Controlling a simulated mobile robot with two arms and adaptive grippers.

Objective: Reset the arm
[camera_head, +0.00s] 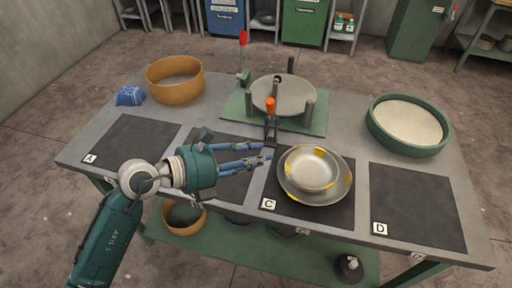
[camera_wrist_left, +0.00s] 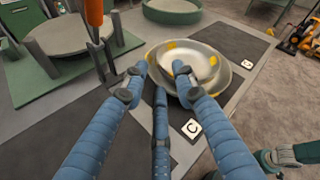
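My left arm comes in from the left in the head view. Its gripper (camera_head: 268,153) is over the table between mats B and C, left of a silver bowl with yellow patches (camera_head: 312,168). The bowl sits in a wider silver dish (camera_head: 330,196) on mat C (camera_head: 284,207). In the left wrist view the gripper's blue fingers (camera_wrist_left: 158,75) are spread, with nothing held. The bowl (camera_wrist_left: 200,62) is just beyond the fingertips there and looks apart from them.
A round turntable (camera_head: 284,93) with posts and an orange-tipped lever (camera_head: 270,106) stands on a green base behind the gripper. An orange round container (camera_head: 175,92) and a blue cloth (camera_head: 129,96) are back left. A green round tray (camera_head: 408,150) is right. Mats A (camera_head: 130,143) and D (camera_head: 415,205) are empty.

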